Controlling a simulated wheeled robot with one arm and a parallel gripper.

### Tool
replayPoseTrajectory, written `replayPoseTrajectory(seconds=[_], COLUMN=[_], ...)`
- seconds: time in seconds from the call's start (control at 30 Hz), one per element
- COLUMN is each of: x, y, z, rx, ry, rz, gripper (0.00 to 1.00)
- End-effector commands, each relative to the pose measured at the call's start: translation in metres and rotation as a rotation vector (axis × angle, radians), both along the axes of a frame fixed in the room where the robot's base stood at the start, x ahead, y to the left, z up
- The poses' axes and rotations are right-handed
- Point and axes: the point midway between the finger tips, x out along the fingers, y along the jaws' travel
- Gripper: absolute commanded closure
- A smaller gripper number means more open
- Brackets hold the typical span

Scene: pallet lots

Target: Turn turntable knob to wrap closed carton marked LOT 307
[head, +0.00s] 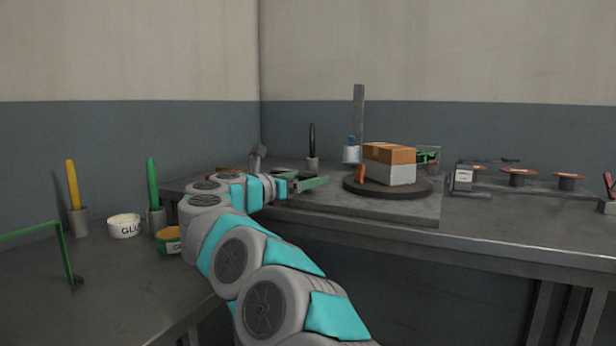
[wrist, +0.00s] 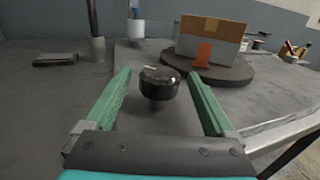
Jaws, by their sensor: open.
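My gripper (wrist: 160,108) is open, its two green fingers on either side of a black round knob (wrist: 158,84) in the wrist view. The knob stands between the fingers, with no clear contact visible. In the head view my gripper (head: 307,185) is left of the turntable and the knob is not distinguishable. The dark round turntable (head: 388,191) carries a closed brown carton (head: 390,152) whose lower part is covered in pale wrap (head: 392,174). An orange tab (wrist: 203,55) shows at the carton's front. No LOT number is readable on it.
A grey post (head: 358,115) stands behind the turntable with a white roll (head: 351,154) near it. A small stand (head: 463,179) and several spools (head: 517,176) are to the right. Glue tubs (head: 124,226) and upright tools (head: 153,185) stand on the left bench.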

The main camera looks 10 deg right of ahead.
Motion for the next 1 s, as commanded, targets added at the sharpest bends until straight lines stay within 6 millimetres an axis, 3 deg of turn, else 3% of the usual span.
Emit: replayPoseTrajectory(seconds=[0.37, 1.0], x=[0.0065, 0.0064], y=[-0.0076, -0.0072], z=[0.0004, 0.0004], rx=[-0.001, -0.001], ry=[0.0, 0.0], rz=[0.004, 0.004], gripper=[0.13, 0.85])
